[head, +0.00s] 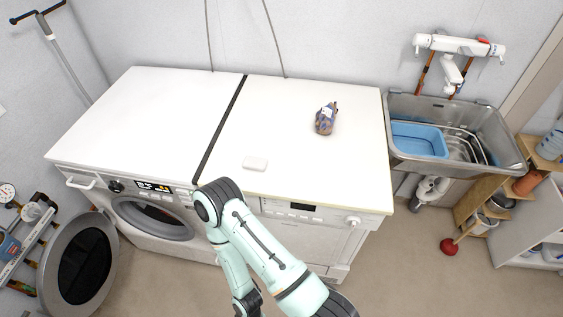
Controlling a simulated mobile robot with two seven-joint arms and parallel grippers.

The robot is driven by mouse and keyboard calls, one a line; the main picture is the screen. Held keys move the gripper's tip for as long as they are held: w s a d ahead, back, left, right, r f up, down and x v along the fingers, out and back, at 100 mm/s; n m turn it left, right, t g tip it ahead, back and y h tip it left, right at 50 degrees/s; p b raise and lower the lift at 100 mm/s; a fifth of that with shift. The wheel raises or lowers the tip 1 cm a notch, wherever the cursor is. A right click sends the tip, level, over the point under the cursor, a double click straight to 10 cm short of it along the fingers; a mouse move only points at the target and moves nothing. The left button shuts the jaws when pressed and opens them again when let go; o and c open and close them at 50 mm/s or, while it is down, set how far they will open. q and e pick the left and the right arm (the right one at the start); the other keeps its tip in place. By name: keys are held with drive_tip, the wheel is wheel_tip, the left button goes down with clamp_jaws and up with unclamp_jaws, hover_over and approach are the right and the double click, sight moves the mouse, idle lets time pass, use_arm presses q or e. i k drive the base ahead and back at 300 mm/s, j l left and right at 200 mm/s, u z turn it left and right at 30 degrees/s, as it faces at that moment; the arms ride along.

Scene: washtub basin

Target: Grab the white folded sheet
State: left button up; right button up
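A small white flat block with rounded corners (255,163) lies on the white top of the right-hand machine, near its front edge. I cannot tell whether it is the folded sheet; no other white folded cloth shows. One of my arms, seemingly the right, comes in from the bottom and bends at a dark elbow in front of the machines. Its lower end runs off the bottom edge, and no gripper fingers can be made out. My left gripper is not in view.
A washing machine (155,218) with its round door (78,265) swung open stands beside another white machine (320,228). A patterned object (325,118) stands on top. At right are a metal basin (450,172) holding a blue tub (418,138), and wooden shelves (478,205). Most of the white top is clear.

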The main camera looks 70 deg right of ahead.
sight(253, 163)
drive_tip(key=z, duration=2.1)
